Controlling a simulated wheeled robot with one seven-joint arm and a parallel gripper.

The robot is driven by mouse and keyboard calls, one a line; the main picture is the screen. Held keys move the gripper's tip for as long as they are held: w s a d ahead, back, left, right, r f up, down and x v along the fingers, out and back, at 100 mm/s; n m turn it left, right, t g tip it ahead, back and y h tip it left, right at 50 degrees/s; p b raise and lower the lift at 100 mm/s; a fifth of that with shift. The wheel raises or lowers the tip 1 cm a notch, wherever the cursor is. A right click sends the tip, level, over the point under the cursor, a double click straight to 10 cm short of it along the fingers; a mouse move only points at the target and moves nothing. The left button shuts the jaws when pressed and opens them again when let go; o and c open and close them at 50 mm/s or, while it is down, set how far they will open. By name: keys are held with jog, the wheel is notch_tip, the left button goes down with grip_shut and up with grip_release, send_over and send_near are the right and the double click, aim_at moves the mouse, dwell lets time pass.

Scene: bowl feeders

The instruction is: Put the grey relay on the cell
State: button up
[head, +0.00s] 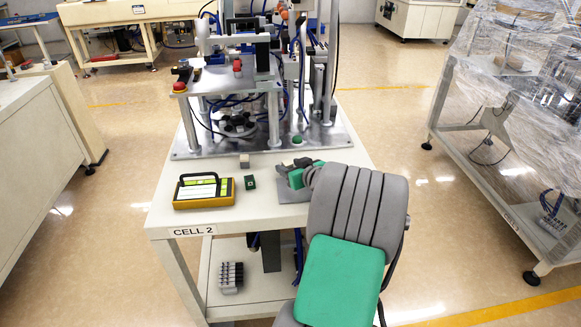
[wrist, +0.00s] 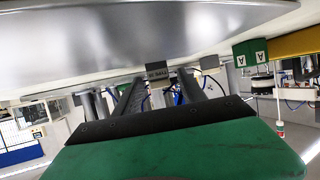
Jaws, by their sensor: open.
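The cell is a pale table (head: 162,218) labelled CELL 2. My gripper (wrist: 165,88) is open and low over the table's right part; in the head view my arm hides most of it. In the wrist view, which is upside down, a grey block with a pale lettered face (wrist: 157,72) shows beyond the gap between my fingers; it looks apart from them and on the tabletop. A small grey block (head: 244,161) stands left of my gripper, and a similar one shows in the wrist view (wrist: 209,62). I cannot tell which is the grey relay.
A green block (head: 250,182), marked A in the wrist view (wrist: 250,53), stands right of a yellow case (head: 205,199). A machine on a metal plate (head: 200,150) fills the table's back. A lower shelf (head: 262,287) holds a grey-black cluster.

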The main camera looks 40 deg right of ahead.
jog(key=shift+s+r, duration=0.15)
jog(key=shift+r, duration=0.1)
jog(key=v, duration=1.1)
jog(key=shift+s+a+r, duration=0.1)
jog(key=shift+s+r, duration=0.05)
jog(key=shift+s, duration=0.15)
